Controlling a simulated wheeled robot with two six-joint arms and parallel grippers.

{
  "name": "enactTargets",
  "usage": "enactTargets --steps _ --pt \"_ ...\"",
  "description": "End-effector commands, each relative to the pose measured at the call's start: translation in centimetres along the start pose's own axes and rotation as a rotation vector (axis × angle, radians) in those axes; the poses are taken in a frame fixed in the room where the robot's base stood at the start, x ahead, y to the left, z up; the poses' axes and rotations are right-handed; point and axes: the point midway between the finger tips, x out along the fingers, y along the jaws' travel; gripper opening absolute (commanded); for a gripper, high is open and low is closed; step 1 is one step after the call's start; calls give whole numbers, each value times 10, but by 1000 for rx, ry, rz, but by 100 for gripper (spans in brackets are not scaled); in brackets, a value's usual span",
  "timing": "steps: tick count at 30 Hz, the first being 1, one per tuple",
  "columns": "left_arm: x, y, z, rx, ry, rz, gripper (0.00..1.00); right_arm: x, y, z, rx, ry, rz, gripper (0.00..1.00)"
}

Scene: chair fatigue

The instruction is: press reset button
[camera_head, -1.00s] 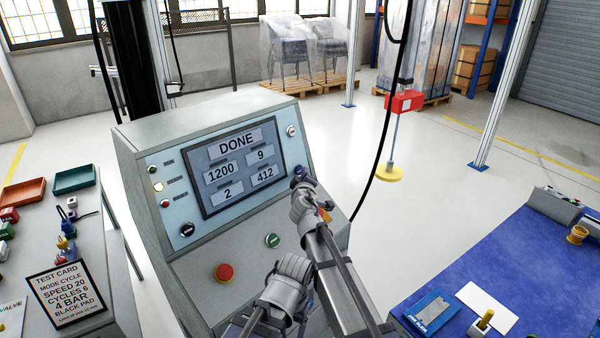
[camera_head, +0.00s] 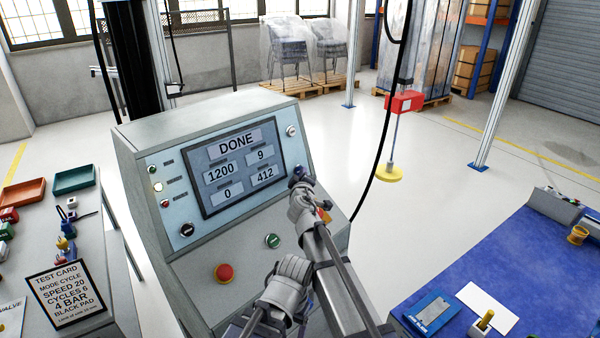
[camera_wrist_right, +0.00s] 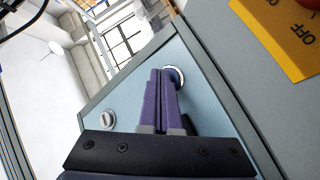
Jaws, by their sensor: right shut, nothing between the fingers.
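The console (camera_head: 140,140) has a sloped panel with a screen (camera_head: 238,165) reading DONE, 1200, 9, 0 and 412. My right gripper (camera_head: 299,178) is shut and empty, its tips at the panel's lower right corner. My left gripper's fingers are not in view.
A dark knob (camera_head: 186,230) is on the panel's left. A yellow OFF plate (camera_wrist_right: 285,35) is close beside the right gripper. A blue-topped bench (camera_head: 500,270) stands at right.

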Motion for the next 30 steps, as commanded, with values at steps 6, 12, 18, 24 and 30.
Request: enactTargets --steps 6,12,18,24,30 --pt "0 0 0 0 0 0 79 1 -1 -1 0 1 0 0" --pt "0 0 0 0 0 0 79 1 -1 -1 0 1 0 0" --pt "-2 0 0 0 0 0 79 -4 2 2 1 1 0 0" --pt "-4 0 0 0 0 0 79 -10 7 6 0 1 0 0" --pt "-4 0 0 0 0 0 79 -10 7 7 0 1 0 0"
